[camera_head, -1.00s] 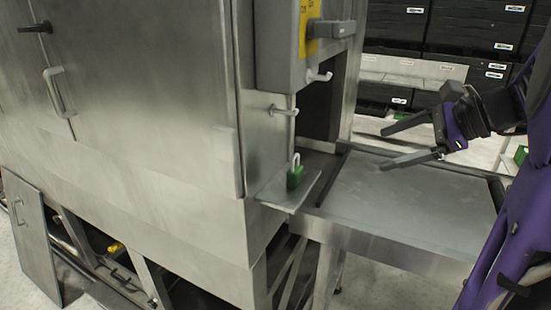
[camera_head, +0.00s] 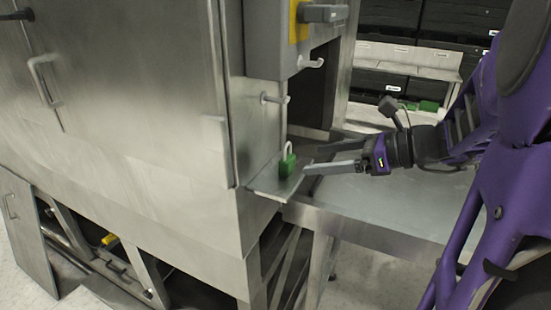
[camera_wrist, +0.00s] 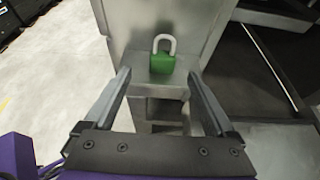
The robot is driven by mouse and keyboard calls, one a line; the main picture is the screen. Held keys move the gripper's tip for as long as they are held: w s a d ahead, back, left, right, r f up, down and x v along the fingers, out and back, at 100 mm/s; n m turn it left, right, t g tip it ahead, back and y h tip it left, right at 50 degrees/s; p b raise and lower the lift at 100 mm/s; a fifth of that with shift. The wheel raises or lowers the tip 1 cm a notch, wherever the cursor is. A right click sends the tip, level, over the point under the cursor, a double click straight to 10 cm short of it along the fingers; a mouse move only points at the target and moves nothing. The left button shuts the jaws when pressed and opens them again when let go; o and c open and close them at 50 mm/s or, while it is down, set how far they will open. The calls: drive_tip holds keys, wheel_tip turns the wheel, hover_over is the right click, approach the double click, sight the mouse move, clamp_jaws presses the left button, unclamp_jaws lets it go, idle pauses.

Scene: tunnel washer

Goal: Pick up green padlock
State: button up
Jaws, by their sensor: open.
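The green padlock (camera_head: 287,165) stands upright on a small metal shelf (camera_head: 268,191) at the washer's corner, its pale shackle up. In the wrist view the padlock (camera_wrist: 162,62) is ahead of my gripper, centred between the two fingers and beyond their tips. My gripper (camera_head: 311,160) is open and empty, with its fingertips just to the right of the padlock in the head view. In the wrist view both fingers (camera_wrist: 160,76) are spread wide, one each side of the padlock. I see no contact with it.
The steel washer body (camera_head: 130,100) rises left of the shelf, with hooks (camera_head: 275,99) above it. A flat metal table (camera_head: 400,205) lies below my arm. Black crates (camera_head: 385,65) stand behind.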

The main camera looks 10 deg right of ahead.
sight(293, 161)
drive_tip(key=shift+b+x, duration=0.3)
drive_tip(key=shift+x, duration=0.75)
drive_tip(key=b+x, duration=0.3)
drive_tip(key=x, duration=0.2)
drive_tip(key=shift+w+d+f, duration=0.1)
drive_tip(key=shift+d, duration=0.1)
drive_tip(key=shift+w+a, duration=0.1)
drive_tip(key=shift+a, duration=0.05)
clamp_jaws()
